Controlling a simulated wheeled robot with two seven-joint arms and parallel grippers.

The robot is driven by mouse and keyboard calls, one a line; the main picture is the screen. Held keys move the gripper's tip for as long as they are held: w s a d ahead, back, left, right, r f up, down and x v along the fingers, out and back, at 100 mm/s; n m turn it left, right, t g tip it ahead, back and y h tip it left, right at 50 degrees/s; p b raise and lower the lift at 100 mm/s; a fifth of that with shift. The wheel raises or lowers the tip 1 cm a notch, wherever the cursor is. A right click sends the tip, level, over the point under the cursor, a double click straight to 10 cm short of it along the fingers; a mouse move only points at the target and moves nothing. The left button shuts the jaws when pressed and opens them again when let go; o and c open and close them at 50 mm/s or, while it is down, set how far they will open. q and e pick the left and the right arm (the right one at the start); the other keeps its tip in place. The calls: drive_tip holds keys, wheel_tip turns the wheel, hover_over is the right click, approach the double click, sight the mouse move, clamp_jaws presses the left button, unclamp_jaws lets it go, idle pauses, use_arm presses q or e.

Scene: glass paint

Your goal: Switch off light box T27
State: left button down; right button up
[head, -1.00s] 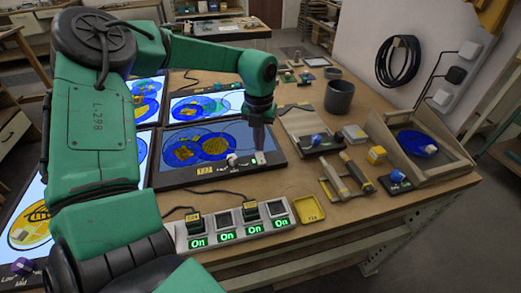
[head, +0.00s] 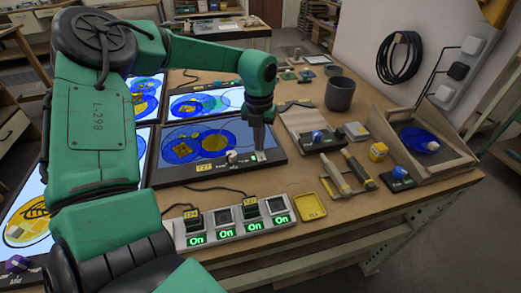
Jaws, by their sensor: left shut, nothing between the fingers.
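Light box T27 (head: 168,179) lies flat on the bench, with a dark frame and a yellow label (head: 204,167) on its front edge. Its panel looks dim grey under blue and yellow painted glass, unlike the bright panels beside it. My left gripper (head: 258,148) points down over that switch, shut and empty. It is at or very near the switch; contact cannot be told. The fingertips partly cover the switch. My right gripper is not in view.
A power strip (head: 228,233) with several green "On" signs and two black plugs lies in front. A lit light box (head: 207,101) stands behind T27. A yellow dish (head: 311,204), tools, a grey cup (head: 340,94) and a wooden tray (head: 460,158) are at the right.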

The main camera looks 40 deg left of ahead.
use_arm(q)
drive_tip(key=shift+f, duration=0.25)
drive_tip(key=shift+r+p, duration=1.85)
drive_tip(key=shift+r, duration=1.75)
drive_tip(key=shift+f, duration=0.1)
